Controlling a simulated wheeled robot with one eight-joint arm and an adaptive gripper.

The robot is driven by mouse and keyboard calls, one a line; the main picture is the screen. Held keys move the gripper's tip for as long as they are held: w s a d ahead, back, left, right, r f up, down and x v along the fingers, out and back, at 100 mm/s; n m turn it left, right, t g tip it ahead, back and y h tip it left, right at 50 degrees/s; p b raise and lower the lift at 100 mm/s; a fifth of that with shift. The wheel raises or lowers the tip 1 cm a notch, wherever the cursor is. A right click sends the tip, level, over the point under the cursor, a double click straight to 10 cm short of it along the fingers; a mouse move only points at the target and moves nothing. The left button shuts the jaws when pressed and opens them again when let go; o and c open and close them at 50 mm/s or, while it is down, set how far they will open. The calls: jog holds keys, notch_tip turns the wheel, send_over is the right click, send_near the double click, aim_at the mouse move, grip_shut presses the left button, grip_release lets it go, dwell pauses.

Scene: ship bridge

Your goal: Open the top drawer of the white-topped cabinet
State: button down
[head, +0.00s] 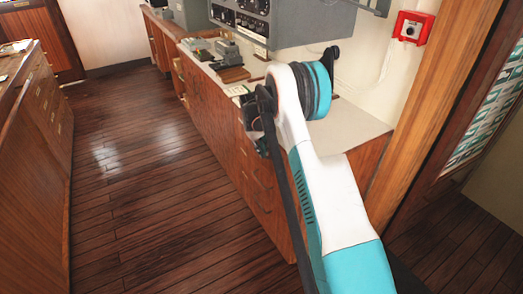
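The white-topped cabinet (358,131) runs from the centre right toward the back left. It has a pale top and a brown wooden front (237,165) with drawers. My arm covers much of its near end, so the top drawer is only partly seen, and I see no drawer standing out. My arm reaches up from the bottom right across the cabinet. The dark end of my arm, with my gripper (259,125), is beside the cabinet's front near its top edge. The fingers are not clear, and I cannot tell whether they touch a handle.
Instruments (228,58) stand on the cabinet's far part, below a grey panel (290,20) with dials. A red box (411,28) hangs on the right wall. Another wooden drawer unit (38,120) stands at left. The plank floor (140,190) between them is clear.

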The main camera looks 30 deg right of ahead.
jog(key=a, duration=2.6)
jog(key=shift+s, duration=0.45)
jog(key=c, duration=2)
grip_release()
notch_tip(320, 180, up, 12)
jog(key=a, duration=0.2)
jog(key=shift+a, duration=0.2)
jog(key=shift+f, duration=0.1)
